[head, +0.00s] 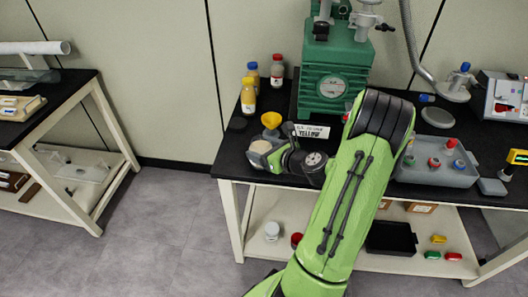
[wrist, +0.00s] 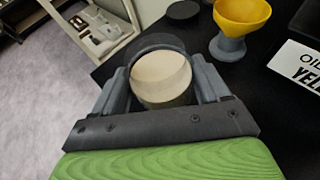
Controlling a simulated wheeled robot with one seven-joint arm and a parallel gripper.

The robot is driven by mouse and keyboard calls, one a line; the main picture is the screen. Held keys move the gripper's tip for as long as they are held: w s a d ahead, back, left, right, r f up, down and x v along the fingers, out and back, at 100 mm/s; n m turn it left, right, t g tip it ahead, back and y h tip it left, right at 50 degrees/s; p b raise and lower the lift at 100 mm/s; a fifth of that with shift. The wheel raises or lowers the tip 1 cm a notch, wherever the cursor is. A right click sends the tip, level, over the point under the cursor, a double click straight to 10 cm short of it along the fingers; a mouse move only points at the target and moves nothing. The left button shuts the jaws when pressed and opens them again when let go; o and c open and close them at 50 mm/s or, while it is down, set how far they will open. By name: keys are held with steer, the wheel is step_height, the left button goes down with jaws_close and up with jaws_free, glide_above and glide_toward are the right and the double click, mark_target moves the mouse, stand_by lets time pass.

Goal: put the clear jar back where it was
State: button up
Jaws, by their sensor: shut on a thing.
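The clear jar (wrist: 160,80) is between the two fingers of my gripper (wrist: 162,90) in the wrist view. It has a clear rim and pale, cream-coloured contents. My gripper is shut on it. In the head view my gripper (head: 262,155) is over the left front part of the black bench top (head: 237,163), and the jar (head: 259,147) shows as a pale shape at its end. I cannot tell whether the jar touches the bench top.
A yellow funnel (wrist: 243,14) on a grey stand is just beyond the jar, beside a black disc (wrist: 183,9). A label card (head: 313,131) stands right of my gripper, before a green machine (head: 333,70). Bottles (head: 249,96) stand behind. A grey tray (head: 437,172) is at right.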

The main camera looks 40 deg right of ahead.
steer(key=o, duration=1.3)
steer(key=shift+f, duration=0.1)
steer(key=shift+o, duration=0.2)
steer(key=shift+s+r, duration=0.1)
steer(key=shift+r, duration=0.15)
steer(key=d+p+v, duration=0.1)
steer(key=p+v, duration=0.2)
steer(key=v, duration=0.9)
steer(key=w+a+r+n+g+y, duration=0.15)
steer(key=a+n+g, duration=0.25)
steer(key=a+n, duration=0.6)
steer(key=w+a+r+n+g+y, duration=0.1)
steer(key=w+a+n+g+y, duration=0.15)
steer(key=a+n, duration=0.7)
steer(key=s+a+r+n+h, duration=0.1)
steer(key=s+a+r+n, duration=0.2)
steer(key=n, duration=0.5)
steer(key=s+a+r+n+g+h, duration=0.1)
steer(key=s+a+r+n, duration=0.3)
steer(key=s+n, duration=0.4)
steer(key=shift+s+a+r+n+h, duration=0.3)
steer(key=shift+r+n+h, duration=0.3)
steer(key=shift+r, duration=0.1)
